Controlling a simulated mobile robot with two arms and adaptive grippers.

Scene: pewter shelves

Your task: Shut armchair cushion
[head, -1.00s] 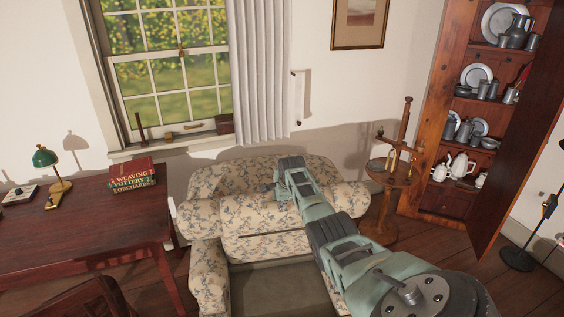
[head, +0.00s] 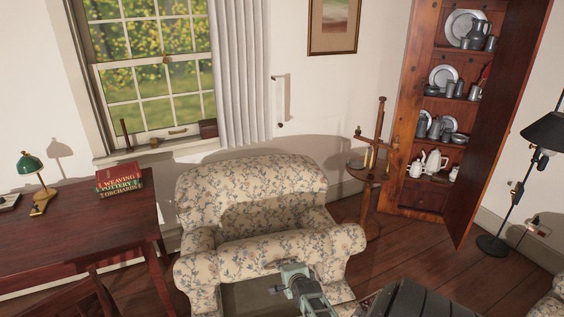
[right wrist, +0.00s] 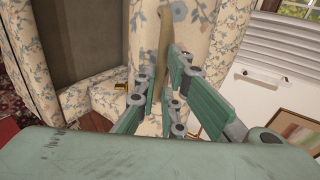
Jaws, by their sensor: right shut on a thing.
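The floral armchair (head: 245,178) stands below the window. Its floral seat cushion (head: 275,253) appears tilted up, with a dark grey area (head: 250,298) showing in front of and below it. My right gripper (head: 288,274) is at the cushion's front edge, its fingertips partly hidden in the head view. My left gripper is not in view.
A desk (head: 85,225) with books (head: 119,178) and a green lamp (head: 33,172) stands left of the armchair. A small round table (head: 368,173) and an open cupboard (head: 440,110) of pewter are to the right. A floor lamp (head: 520,180) stands far right.

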